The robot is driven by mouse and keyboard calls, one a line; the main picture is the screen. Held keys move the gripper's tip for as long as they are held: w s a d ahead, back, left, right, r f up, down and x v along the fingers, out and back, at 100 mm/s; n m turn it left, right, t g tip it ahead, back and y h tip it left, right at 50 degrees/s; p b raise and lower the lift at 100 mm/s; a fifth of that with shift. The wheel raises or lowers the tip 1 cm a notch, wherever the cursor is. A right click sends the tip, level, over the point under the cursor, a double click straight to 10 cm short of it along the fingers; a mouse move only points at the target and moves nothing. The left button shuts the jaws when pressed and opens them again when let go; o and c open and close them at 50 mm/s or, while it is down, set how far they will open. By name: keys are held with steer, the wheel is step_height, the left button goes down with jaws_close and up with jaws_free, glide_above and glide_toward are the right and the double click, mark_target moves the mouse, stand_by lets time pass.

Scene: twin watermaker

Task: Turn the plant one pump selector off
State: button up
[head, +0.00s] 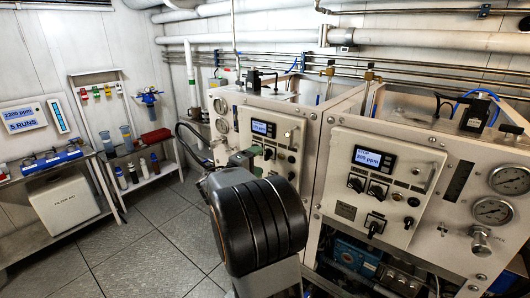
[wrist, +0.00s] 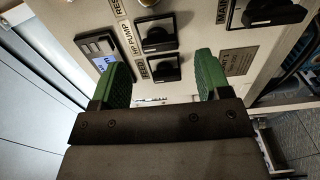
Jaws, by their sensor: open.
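The left machine's control panel (head: 288,140) has a lit display and black selector knobs, partly hidden by my arm. In the wrist view, a knob labelled FEED (wrist: 164,68) lies between the green fingers of my gripper (wrist: 163,78), which is open. The fingers appear apart from the knob. A knob by a PUMP label (wrist: 156,34) sits just above it. A larger black selector (wrist: 272,12) is at upper right. In the head view, my gripper shows only partly by the left panel.
A shelf (head: 155,175) with bottles and a bench (head: 40,230) stand at left. The tiled floor (head: 145,245) between is clear.

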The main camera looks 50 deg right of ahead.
mark_target(265, 156)
steer(key=shift+w+d+p, duration=0.15)
steer(key=shift+d+p, duration=0.15)
steer(key=shift+d, duration=0.85)
steer(key=shift+w+d+p, duration=0.1)
steer(key=shift+d+p, duration=0.2)
steer(key=shift+d, duration=0.85)
steer(key=c, duration=0.9)
